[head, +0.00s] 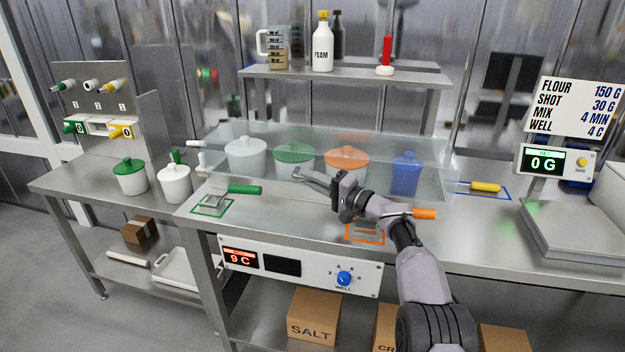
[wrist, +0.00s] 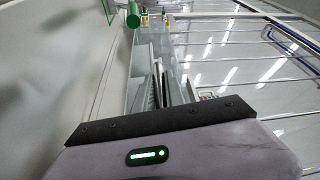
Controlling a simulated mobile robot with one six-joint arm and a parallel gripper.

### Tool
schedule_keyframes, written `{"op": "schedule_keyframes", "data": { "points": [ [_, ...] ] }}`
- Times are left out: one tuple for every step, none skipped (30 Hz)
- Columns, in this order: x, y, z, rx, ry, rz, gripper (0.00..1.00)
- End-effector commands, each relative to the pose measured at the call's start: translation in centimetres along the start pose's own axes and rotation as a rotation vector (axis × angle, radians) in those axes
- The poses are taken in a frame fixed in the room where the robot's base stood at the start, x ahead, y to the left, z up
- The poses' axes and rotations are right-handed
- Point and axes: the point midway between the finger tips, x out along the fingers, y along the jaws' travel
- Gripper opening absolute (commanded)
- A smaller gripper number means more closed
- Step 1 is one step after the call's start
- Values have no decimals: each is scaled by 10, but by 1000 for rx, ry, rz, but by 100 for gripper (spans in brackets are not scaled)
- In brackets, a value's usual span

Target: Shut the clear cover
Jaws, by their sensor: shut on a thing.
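The clear cover (head: 320,136) is a see-through panel stretching across the back of the middle counter, in front of and over a row of lidded pots. It also shows in the wrist view as a pale grey-green sheet (wrist: 137,75) running away from my gripper. My gripper (head: 312,178) is at the cover's lower front edge, left of its middle, with its fingers pointing left. In the wrist view the fingers (wrist: 163,80) are close together and shut on the cover's edge. The exact contact is partly hidden by the gripper body.
White (head: 246,155), green (head: 294,158), orange (head: 346,160) and blue (head: 406,172) pots stand behind the cover. A green-handled tool (head: 244,189) lies left of my gripper; an orange handle (head: 424,213) is beside my wrist. A shelf (head: 345,76) stands above. The scale (head: 575,230) is right.

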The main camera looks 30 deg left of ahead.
Motion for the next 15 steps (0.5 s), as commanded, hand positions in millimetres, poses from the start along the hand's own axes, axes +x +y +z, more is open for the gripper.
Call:
{"op": "schedule_keyframes", "data": {
  "points": [
    [-1, 0, -2, 0, 4, 1, 0],
    [-1, 0, -2, 0, 4, 1, 0],
    [-1, 0, -2, 0, 4, 2, 0],
    [-1, 0, -2, 0, 5, 2, 0],
    [-1, 1, -2, 0, 5, 2, 0],
    [-1, 1, -2, 0, 4, 2, 20],
    [-1, 1, -2, 0, 4, 2, 26],
    [-1, 1, -2, 0, 4, 2, 32],
    [-1, 1, -1, 1, 4, 2, 36],
    [-1, 1, -1, 1, 3, 2, 36],
    [-1, 1, -1, 1, 3, 2, 36],
    [-1, 1, -1, 1, 3, 2, 36],
    [-1, 1, -1, 1, 3, 2, 36],
    [-1, 1, -1, 1, 2, 2, 36],
    [-1, 1, -1, 1, 2, 2, 36]
  ]
}}
